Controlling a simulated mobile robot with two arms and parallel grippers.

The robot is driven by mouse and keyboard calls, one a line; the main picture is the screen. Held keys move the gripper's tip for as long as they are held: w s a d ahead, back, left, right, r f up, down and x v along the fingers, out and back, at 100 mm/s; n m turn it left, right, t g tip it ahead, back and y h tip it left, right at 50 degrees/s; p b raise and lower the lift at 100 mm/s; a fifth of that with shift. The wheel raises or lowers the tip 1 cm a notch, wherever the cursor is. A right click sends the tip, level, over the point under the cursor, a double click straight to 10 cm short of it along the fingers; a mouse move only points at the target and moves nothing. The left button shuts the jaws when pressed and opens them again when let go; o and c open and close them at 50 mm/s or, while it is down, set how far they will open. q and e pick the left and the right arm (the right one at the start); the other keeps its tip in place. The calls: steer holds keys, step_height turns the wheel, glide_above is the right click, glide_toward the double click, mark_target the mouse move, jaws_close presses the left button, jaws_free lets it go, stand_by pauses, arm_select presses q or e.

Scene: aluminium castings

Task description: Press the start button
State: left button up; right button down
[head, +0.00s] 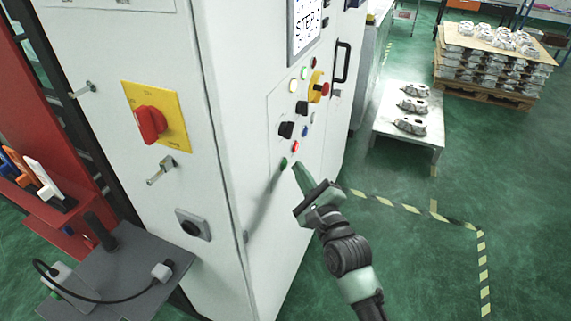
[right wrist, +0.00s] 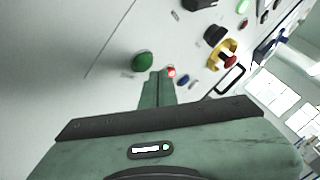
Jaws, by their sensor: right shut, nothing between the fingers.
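A green button (head: 283,162) sits low on the control panel (head: 290,118) of a white cabinet. It also shows in the right wrist view (right wrist: 142,62), domed and unobstructed. I cannot read a label on it. A small red button (head: 295,146) is just above it; in the right wrist view it shows right beyond the fingertips (right wrist: 171,71). My right gripper (head: 298,168) is shut and empty. Its tips are close to the panel, just right of the green button in the head view. I cannot tell whether they touch the panel. My left gripper is not in view.
The panel also carries black knobs, other coloured buttons and a yellow-ringed red emergency stop (head: 319,88). A yellow plate with a red rotary switch (head: 151,123) is on the cabinet's left face. A low table (head: 408,145) with castings stands right; green floor is free before it.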

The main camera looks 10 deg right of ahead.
stand_by(0.3)
steer(key=shift+w+a, duration=0.25)
steer(key=shift+a, duration=0.15)
steer(key=shift+w+a+p, duration=0.25)
steer(key=shift+a+p, duration=0.05)
steer(key=shift+a, duration=0.05)
stand_by(0.7)
steer(key=shift+s+d, duration=0.1)
steer(key=shift+d, duration=0.05)
steer(key=shift+s+d, duration=0.4)
steer(key=shift+d, duration=0.15)
steer(key=s+d, duration=0.1)
steer(key=d, duration=0.1)
steer(key=s+d+p, duration=0.1)
steer(key=d, duration=0.1)
steer(key=shift+s, duration=0.4)
